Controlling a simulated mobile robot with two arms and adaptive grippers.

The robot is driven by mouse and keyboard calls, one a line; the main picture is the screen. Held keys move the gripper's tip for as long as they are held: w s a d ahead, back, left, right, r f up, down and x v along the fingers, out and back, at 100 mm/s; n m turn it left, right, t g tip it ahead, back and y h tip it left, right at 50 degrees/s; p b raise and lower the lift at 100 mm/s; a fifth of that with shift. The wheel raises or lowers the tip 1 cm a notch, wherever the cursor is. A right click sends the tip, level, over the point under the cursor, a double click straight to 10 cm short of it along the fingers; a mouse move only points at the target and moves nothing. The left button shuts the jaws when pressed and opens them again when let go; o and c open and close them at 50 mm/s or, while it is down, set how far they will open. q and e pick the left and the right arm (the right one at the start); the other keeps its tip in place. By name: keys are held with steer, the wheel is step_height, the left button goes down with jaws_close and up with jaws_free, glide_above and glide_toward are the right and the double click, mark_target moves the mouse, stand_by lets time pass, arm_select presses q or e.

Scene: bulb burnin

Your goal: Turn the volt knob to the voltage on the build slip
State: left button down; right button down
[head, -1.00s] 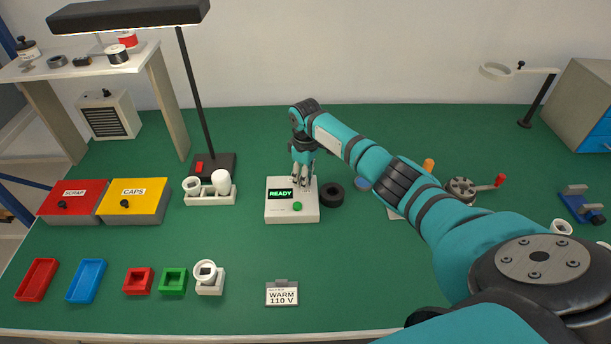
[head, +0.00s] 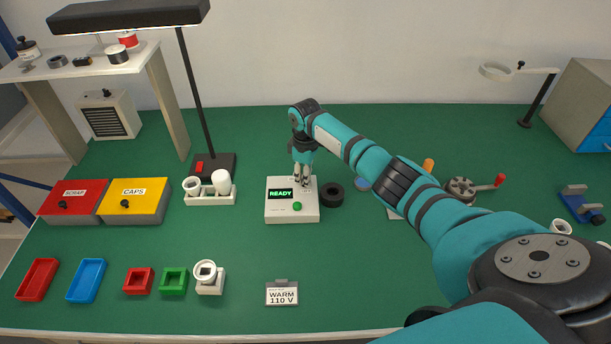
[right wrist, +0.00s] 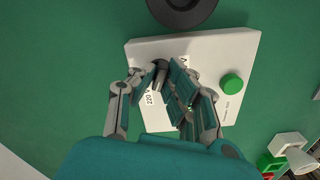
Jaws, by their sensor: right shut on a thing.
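The white tester box (head: 280,212) stands mid-bench with a screen reading READY and a green button (head: 297,206). The build slip (head: 282,294) at the front reads WARM 110 V. My right gripper (head: 302,183) points down over the box's back right part. In the right wrist view my right gripper (right wrist: 161,80) is shut on the dark grey volt knob (right wrist: 160,73). A 220 V label lies on one side of the knob; another label is partly hidden by a finger, with only a V legible. The knob's pointer cannot be made out. My left gripper is not in view.
A black ring (head: 332,194) sits close to the box's right side. A white holder (head: 210,197) with a white cup and bulb stands to its left. Red and green square holders and a white socket (head: 206,274) are at front left.

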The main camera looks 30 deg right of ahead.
steer(key=n, duration=1.2)
steer(key=shift+w, duration=0.1)
steer(key=n+b, duration=0.1)
steer(key=n, duration=0.4)
steer(key=shift+n, duration=0.4)
steer(key=n+b, duration=0.1)
steer(key=n, duration=0.3)
steer(key=shift+r+n, duration=0.1)
steer(key=shift+n, duration=0.3)
steer(key=c, duration=1.4)
jaws_free()
